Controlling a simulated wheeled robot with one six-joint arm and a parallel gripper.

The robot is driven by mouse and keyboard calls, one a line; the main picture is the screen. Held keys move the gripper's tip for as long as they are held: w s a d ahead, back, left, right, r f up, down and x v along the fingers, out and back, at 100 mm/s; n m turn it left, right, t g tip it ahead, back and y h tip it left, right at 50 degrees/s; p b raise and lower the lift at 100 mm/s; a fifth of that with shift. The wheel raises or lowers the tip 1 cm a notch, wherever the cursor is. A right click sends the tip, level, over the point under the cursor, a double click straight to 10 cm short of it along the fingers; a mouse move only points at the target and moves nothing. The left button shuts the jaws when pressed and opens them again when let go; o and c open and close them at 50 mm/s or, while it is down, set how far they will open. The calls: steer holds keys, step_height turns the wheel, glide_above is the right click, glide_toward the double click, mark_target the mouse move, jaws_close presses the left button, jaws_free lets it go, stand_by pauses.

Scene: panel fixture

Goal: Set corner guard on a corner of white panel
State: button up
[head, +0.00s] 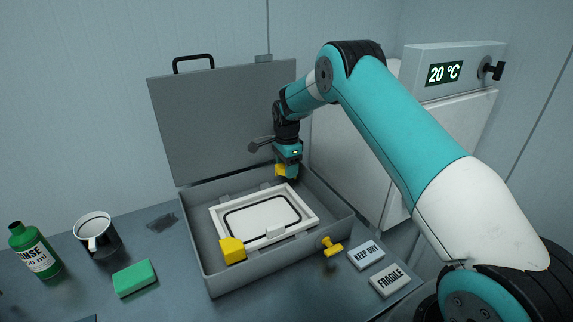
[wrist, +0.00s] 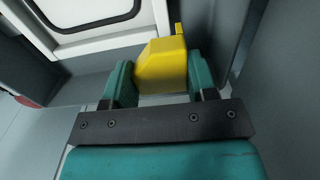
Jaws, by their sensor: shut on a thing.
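The white panel (head: 262,216) lies flat inside the grey case, with a black line loop on its face. Its edge also shows at the top of the wrist view (wrist: 85,28). One yellow corner guard (head: 232,250) sits at the panel's near left corner. My gripper (head: 287,172) is at the far right part of the case, shut on another yellow corner guard (wrist: 163,65). In the wrist view the held guard is between the two teal fingers, beside the panel and apart from it. The guard's underside is hidden.
The open grey case (head: 285,268) has its lid (head: 225,120) raised behind and a yellow latch (head: 331,246) in front. A green bottle (head: 35,251), mug (head: 95,233) and green sponge (head: 134,278) stand left. Blocks marked KEEP DRY (head: 366,254) and FRAGILE (head: 390,279) lie right.

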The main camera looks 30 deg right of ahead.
mark_target(287, 185)
steer(key=shift+f+b, duration=1.25)
steer(key=shift+f, duration=1.15)
steer(key=o, duration=1)
step_height(287, 185, up, 18)
steer(key=shift+a+f+b, duration=0.1)
steer(key=shift+f+b, duration=0.1)
steer(key=shift+b, duration=0.7)
